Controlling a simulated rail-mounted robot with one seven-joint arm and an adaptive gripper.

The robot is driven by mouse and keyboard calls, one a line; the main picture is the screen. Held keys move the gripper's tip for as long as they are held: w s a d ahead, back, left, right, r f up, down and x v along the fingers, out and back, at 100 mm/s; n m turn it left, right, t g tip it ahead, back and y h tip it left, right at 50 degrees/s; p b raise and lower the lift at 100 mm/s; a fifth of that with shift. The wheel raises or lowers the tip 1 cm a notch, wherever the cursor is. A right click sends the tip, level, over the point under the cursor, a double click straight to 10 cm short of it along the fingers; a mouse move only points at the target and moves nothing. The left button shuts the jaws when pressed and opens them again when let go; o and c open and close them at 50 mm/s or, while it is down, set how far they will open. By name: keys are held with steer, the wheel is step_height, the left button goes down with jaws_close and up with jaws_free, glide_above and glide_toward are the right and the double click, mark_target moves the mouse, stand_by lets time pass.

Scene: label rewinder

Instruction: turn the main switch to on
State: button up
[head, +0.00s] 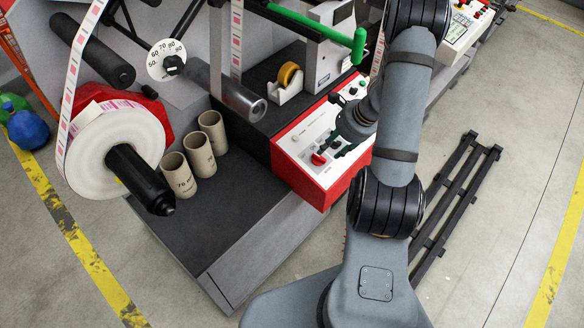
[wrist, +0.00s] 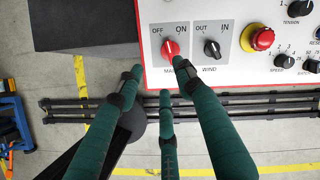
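The main switch is a red knob (wrist: 170,48) on a grey plate, with OFF printed at its upper left and ON at its upper right in the wrist view. Which mark it points to is too small to tell. It also shows in the head view (head: 318,158), on the sloped white face of the red-sided control panel (head: 326,187). My gripper (wrist: 160,70) has its green fingers spread apart with nothing between them. In the wrist view the right fingertip overlaps the knob's lower right edge; I cannot tell whether it touches. The head view shows my gripper (head: 343,148) just right of the knob.
Right of the switch sit a black IN/OUT wind knob (wrist: 211,48), a red emergency button (wrist: 262,38) and black speed and tension knobs. Cardboard cores (head: 198,152), a tape dispenser (head: 287,82) and a label roll (head: 115,150) are left of the panel.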

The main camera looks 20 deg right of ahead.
mark_target(321, 159)
steer(key=w+f+m, duration=0.1)
steer(key=f, duration=0.2)
steer(key=w+f+m+b, duration=0.1)
steer(key=f+m, duration=0.1)
steer(key=f, duration=0.1)
steer(key=w+f+m, duration=0.1)
steer(key=f+m, duration=0.1)
steer(key=f, duration=0.1)
steer(key=shift+w+a+f+b, duration=0.2)
steer(key=shift+w+f+b, duration=0.2)
steer(key=shift+c, duration=0.6)
steer(key=c, duration=0.7)
jaws_close()
